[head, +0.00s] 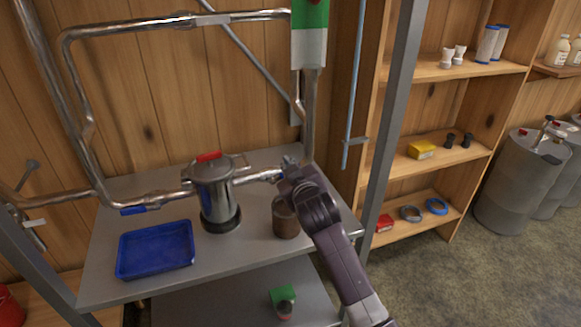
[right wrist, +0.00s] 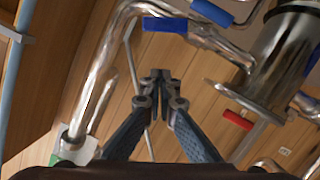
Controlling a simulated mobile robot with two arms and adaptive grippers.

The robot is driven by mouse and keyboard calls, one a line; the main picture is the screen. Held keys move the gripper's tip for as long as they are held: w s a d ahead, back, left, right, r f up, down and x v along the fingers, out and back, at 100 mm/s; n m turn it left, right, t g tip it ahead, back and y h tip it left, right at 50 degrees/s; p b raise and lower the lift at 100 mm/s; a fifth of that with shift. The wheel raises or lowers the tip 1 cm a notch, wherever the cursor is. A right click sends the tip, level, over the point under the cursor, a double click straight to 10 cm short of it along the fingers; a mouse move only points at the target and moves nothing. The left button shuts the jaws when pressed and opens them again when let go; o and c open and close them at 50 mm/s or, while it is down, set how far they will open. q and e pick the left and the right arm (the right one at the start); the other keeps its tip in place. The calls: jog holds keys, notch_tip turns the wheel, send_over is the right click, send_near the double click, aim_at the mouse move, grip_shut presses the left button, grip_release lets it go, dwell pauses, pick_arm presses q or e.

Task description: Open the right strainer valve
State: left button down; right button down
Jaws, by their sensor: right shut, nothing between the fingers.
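The metal strainer canister (head: 214,195) with a red lid handle (head: 208,156) stands upright on the table; it is also at upper right in the right wrist view (right wrist: 282,60). A pipe (head: 262,174) runs from its right side to my right gripper (head: 288,163), which hides the right valve in the head view. In the right wrist view, a blue handle (right wrist: 165,24) lies along the pipe, with another blue piece (right wrist: 212,11) beside it. My right gripper (right wrist: 160,78) is shut and empty, its fingertips apart from the blue handle in the picture. My left gripper is not in view.
A blue tray (head: 155,250) lies at the front left of the grey table (head: 255,252). A brown jar (head: 285,217) stands below my right gripper. A grey post (head: 391,115) rises right of my arm, before wooden shelves (head: 450,165). Pipes (head: 75,100) run along the wall.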

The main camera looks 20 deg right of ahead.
jog(key=w+d+f+p, duration=0.1)
jog(key=w+d+f, duration=0.1)
jog(key=w+f, duration=0.1)
jog(key=shift+w+f+p, duration=0.25)
jog(key=shift+f+p, duration=0.15)
jog(key=shift+f, duration=0.35)
jog(key=shift+d, duration=0.1)
jog(key=shift+w+d+f+m+y+p, duration=0.1)
jog(key=shift+d+f+m+y+p, duration=0.3)
jog(key=shift+d+f+m, duration=0.6)
jog(key=shift+a, duration=0.15)
